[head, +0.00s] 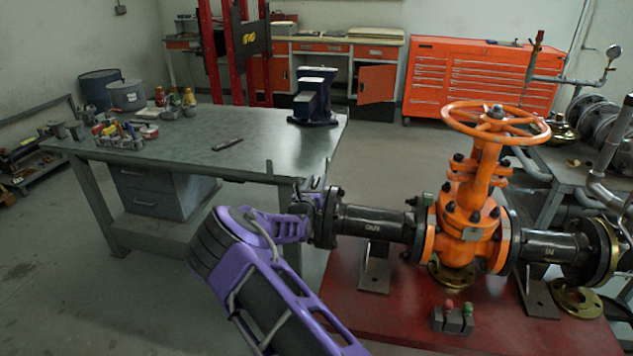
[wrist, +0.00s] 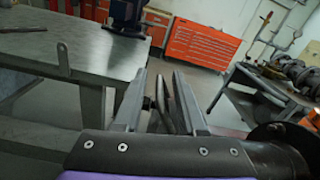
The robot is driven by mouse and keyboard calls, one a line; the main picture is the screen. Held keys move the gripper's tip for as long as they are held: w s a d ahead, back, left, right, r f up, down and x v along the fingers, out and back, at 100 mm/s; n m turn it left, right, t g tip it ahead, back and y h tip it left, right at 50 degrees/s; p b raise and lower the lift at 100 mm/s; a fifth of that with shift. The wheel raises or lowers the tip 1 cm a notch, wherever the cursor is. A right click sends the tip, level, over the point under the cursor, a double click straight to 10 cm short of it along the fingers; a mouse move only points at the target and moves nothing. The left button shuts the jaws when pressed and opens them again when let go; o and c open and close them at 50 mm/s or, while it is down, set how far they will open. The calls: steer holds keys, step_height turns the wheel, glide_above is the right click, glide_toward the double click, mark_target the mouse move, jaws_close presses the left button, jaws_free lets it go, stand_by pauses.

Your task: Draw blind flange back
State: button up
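The orange gate valve (head: 466,215) stands on a red bench, with a black pipe spool (head: 375,223) on its left. A dark bolted flange (head: 326,218) closes the left end of this spool. I cannot tell a separate blind plate from its mating flange. My gripper (head: 306,196) is at the upper left edge of that flange. In the wrist view my gripper (wrist: 161,100) has its fingers apart, with a thin dark bar showing between them. I cannot tell whether they touch it. A dark round part (wrist: 283,147) shows at lower right there.
A grey metal worktable (head: 235,140) with a vise (head: 315,97) stands behind and left of my gripper. The red bench (head: 385,305) holds a small block with red and green knobs (head: 453,317). Floor is clear at lower left.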

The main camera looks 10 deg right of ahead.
jaws_close()
steer(key=shift+a, duration=0.1)
stand_by(1.3)
